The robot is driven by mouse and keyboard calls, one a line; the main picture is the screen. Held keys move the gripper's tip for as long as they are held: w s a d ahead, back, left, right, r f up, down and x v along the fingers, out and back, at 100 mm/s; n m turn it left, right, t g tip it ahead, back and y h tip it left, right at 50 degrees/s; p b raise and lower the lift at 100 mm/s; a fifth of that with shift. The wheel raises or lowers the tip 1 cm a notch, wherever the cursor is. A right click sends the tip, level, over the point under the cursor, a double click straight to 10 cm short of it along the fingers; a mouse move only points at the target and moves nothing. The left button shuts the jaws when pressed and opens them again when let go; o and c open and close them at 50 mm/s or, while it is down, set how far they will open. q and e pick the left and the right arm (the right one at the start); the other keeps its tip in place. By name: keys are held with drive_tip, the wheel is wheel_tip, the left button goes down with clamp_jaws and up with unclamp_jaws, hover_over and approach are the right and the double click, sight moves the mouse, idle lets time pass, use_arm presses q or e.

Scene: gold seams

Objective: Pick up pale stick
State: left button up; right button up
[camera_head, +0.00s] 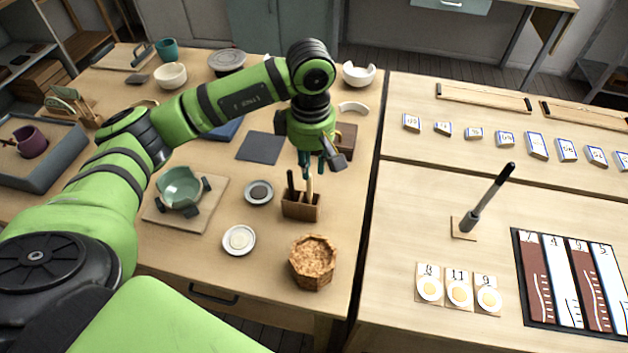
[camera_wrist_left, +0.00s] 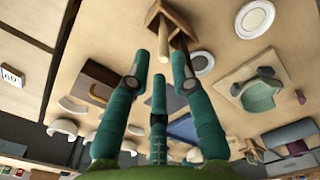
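The pale stick (camera_head: 309,187) stands upright in a small brown wooden holder (camera_head: 301,212) on the left table, beside a dark stick (camera_head: 290,183). My left gripper (camera_head: 312,168) is right above the holder, pointing down, with teal fingers around the upper end of the pale stick. In the left wrist view the pale stick (camera_wrist_left: 163,42) points toward the space between the spread fingertips (camera_wrist_left: 158,76), with gaps at its sides. The gripper looks open; I see no clear contact. The holder also shows in the wrist view (camera_wrist_left: 172,14). My right gripper is not visible.
A cork-coloured octagonal pot (camera_head: 313,262) stands in front of the holder. Two small dishes (camera_head: 239,240) (camera_head: 259,192) and a green bowl with dark clamps (camera_head: 180,188) lie to the left. A brown block (camera_head: 346,139) is behind. A second table stands right.

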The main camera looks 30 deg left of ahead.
use_arm(q)
drive_tip(key=p, duration=0.2)
hover_over(310, 199)
drive_tip(key=f, duration=0.4)
drive_tip(key=shift+w+a+f, duration=0.15)
drive_tip(key=shift+a+f, duration=0.05)
drive_tip(key=shift+f, duration=0.05)
drive_tip(key=shift+w+f, duration=0.1)
drive_tip(key=shift+f, duration=0.35)
drive_tip(key=shift+r, duration=0.1)
drive_tip(key=shift+c, duration=0.4)
clamp_jaws()
